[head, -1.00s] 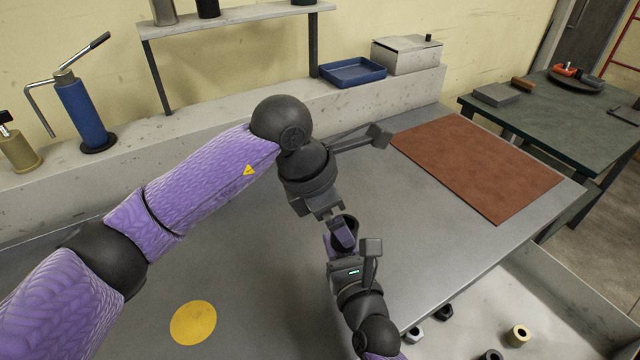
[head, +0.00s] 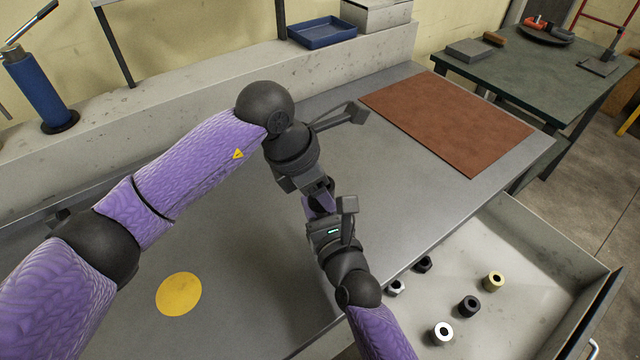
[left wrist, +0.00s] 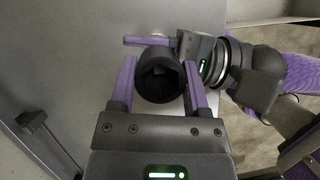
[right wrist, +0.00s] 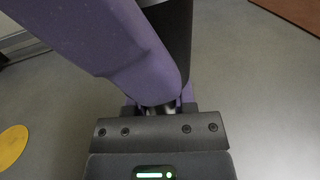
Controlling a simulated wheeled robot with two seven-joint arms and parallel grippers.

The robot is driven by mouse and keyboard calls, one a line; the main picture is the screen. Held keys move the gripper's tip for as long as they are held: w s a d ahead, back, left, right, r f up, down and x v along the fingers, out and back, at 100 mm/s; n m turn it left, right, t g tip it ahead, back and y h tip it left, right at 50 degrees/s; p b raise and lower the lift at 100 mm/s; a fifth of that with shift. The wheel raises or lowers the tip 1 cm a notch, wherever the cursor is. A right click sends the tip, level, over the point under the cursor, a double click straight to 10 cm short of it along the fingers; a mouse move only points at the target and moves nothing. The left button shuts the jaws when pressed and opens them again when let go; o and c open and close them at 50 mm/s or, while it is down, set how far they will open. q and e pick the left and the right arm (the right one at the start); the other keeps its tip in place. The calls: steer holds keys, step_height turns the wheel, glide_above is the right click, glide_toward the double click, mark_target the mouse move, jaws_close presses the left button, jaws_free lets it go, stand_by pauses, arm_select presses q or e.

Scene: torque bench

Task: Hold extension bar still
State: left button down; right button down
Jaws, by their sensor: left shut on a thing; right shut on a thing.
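In the left wrist view, the purple fingers of my left gripper (left wrist: 160,82) are shut on a black hollow cylinder (left wrist: 160,75), seen end-on from its open end. In the right wrist view, the fingers of my right gripper (right wrist: 160,108) are shut on a narrow silvery shaft, probably the extension bar (right wrist: 160,111), just below a dark cylinder (right wrist: 172,30). A purple finger of my left gripper hides much of it. In the head view, the left gripper (head: 318,195) and right gripper (head: 322,212) meet closely above the bench; the bar is mostly hidden there.
The grey bench top (head: 240,240) carries a yellow disc (head: 178,294) and a brown mat (head: 450,120). An open drawer (head: 540,240) with several sockets or nuts lies at the lower right. A blue tray (head: 322,32) and a blue cylinder (head: 40,90) stand on the back ledge.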

arm_select(q)
steer(key=shift+r, duration=0.15)
stand_by(0.4)
steer(key=shift+r, duration=1)
step_height(320, 180, up, 4)
arm_select(e)
steer(key=shift+c, duration=1.8)
jaws_free()
